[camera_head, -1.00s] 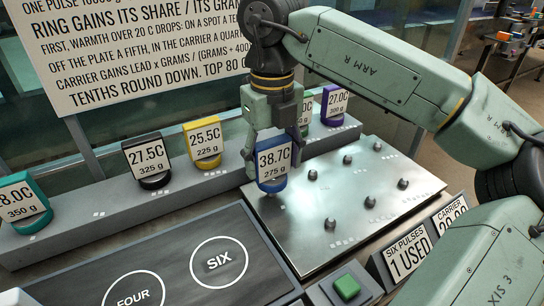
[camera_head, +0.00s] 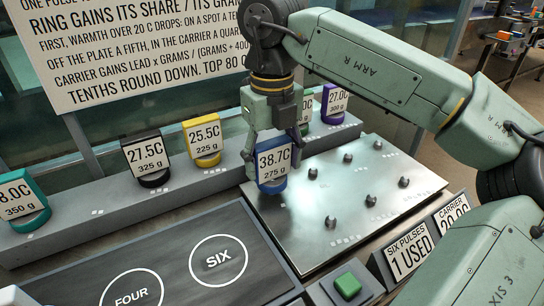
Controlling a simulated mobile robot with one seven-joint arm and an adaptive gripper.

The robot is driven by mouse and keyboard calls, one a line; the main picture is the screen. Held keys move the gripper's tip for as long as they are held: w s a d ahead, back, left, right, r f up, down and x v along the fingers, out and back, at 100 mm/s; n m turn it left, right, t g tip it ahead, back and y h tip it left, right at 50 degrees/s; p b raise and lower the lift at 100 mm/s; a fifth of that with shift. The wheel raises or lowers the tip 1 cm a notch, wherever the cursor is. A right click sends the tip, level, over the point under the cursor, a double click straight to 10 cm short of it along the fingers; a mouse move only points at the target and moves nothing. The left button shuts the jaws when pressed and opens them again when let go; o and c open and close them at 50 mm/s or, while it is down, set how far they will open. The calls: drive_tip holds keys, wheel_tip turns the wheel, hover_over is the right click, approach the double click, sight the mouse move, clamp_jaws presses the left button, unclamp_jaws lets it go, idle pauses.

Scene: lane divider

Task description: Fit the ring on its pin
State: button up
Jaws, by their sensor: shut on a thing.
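My gripper (camera_head: 274,138) is shut on a blue ring (camera_head: 272,185) and holds it upright over the left back part of the metal plate (camera_head: 345,225). The ring's card reads 38.7C and 275 g and hides most of the ring. Several short dark pins stand on the plate, such as a front pin (camera_head: 330,222) and a right pin (camera_head: 403,182). I cannot tell whether the blue ring touches the plate or a pin, as the card and ring hide the spot beneath.
On the grey ledge (camera_head: 100,213) stand a teal ring (camera_head: 30,220), black ring (camera_head: 153,179), yellow ring (camera_head: 208,160) and purple ring (camera_head: 332,117), all carded. A dark board (camera_head: 180,262) with marked circles lies in front. A green button (camera_head: 347,286) and signs (camera_head: 409,255) stand near the front right.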

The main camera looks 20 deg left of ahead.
drive_tip(key=shift+f+b, duration=0.7)
drive_tip(key=shift+f, duration=0.3)
drive_tip(key=o, duration=1.5)
wheel_tip(320, 180, up, 12)
drive_tip(key=shift+r, duration=0.1)
